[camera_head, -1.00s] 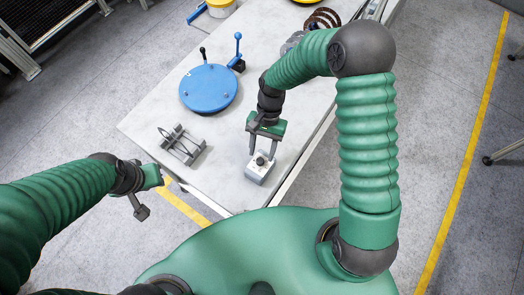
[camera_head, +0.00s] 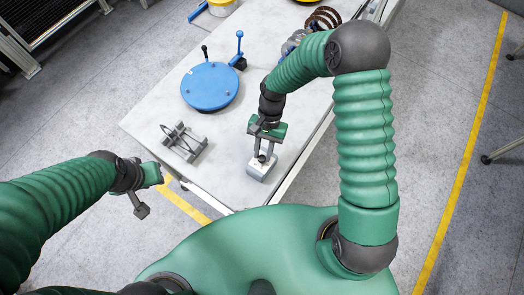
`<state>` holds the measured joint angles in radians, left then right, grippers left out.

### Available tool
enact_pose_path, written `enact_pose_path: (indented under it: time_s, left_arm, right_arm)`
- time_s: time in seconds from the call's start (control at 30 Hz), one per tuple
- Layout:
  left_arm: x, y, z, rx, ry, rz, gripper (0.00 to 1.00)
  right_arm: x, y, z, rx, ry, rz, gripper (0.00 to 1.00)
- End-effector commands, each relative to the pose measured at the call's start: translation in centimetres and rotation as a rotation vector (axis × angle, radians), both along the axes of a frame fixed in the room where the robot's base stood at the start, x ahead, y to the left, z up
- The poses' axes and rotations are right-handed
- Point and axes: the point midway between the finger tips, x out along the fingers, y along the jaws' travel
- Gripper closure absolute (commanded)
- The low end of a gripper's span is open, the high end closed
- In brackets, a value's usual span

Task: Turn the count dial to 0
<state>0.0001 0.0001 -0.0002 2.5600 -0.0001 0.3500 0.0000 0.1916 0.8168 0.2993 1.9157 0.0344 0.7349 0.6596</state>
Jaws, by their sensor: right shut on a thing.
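A small light-grey box (camera_head: 258,173) with a dark dial (camera_head: 262,158) on its top stands near the front right edge of the table. My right gripper (camera_head: 263,154) reaches down from above with its fingers around the dial and is shut on it. The number on the dial is too small to read, and the fingers partly hide it. My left gripper (camera_head: 138,196) hangs off the table's front left side, away from the box; its fingers are too unclear to tell whether they are open.
A blue round plate with levers (camera_head: 210,87) and a grey metal rack (camera_head: 183,142) stand on the pale table (camera_head: 225,140) left of my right arm. Copper-coloured rings (camera_head: 322,18) and a yellow container (camera_head: 221,7) are at the back.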

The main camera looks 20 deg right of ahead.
Motion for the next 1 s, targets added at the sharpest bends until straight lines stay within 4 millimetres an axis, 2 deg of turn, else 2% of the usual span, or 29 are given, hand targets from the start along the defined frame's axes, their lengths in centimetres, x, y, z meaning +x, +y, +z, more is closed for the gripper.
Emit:
enact_pose_path:
  time_s: [0.03,0.37,1.0]
  left_arm:
    - [-0.01,-0.01,0.03,0.000,0.000,0.000,0.73]
    - [0.00,-0.01,0.21,0.000,0.000,0.000,0.73]
    - [0.00,-0.01,0.65,0.000,0.000,0.000,0.73]
  right_arm:
    - [-0.34,0.48,0.09,0.007,0.010,0.005,1.00]
    - [-0.36,0.64,0.17,0.006,0.012,0.100,1.00]
    - [-0.36,1.05,0.12,0.009,0.016,0.663,1.00]
